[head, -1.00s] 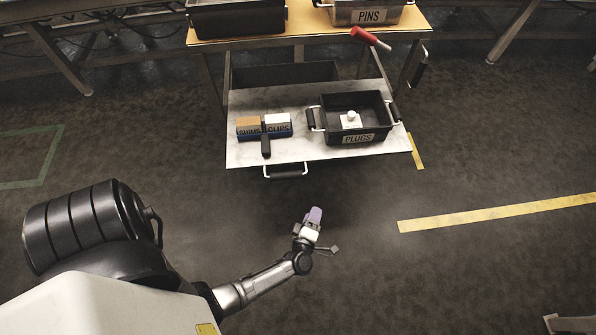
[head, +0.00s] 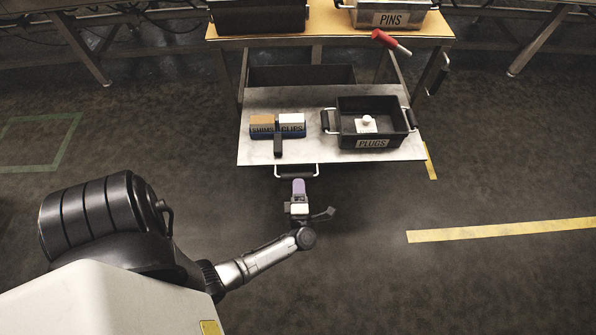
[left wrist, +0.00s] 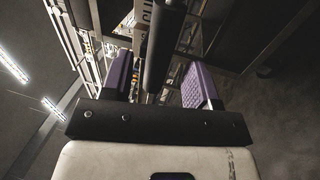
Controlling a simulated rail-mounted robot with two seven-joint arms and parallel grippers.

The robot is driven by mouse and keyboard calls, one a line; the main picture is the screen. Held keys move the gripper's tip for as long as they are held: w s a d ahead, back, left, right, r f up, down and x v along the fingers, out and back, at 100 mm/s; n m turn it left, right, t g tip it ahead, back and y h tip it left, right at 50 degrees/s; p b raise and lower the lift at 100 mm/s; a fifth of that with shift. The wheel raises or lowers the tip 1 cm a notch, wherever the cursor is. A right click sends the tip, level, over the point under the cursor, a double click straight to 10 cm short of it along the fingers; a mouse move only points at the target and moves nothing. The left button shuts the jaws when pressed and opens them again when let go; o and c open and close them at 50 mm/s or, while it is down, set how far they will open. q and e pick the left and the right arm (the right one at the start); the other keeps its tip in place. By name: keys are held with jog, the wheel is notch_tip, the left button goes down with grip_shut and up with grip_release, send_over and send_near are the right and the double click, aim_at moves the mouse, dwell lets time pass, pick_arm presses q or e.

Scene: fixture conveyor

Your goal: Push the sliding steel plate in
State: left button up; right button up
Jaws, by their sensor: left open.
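The sliding steel plate (head: 220,153) is a pale sheet out in front of the workbench, below its top. A handle (head: 297,175) is on its front edge. My left gripper (head: 299,187) is right at this handle, in front of the plate. In the left wrist view my left gripper (left wrist: 158,75) has its two purple fingers apart. A dark bar (left wrist: 163,48), apparently the handle's grip, runs between them; I cannot tell whether either finger touches it. My right gripper is not in view.
On the plate stand a black PLUGS bin (head: 372,143) with a white piece inside, and a SHIMS and CLIPS holder (head: 292,130). The bench top (head: 325,38) above carries a dark bin (head: 258,15), a PINS bin (head: 391,18) and a red-handled tool (head: 384,40). The floor in front is clear.

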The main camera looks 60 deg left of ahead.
pick_arm(q)
jog(key=shift+b+x, duration=0.55)
jog(key=shift+x, duration=2.45)
jog(key=shift+c, duration=0.4)
grip_shut()
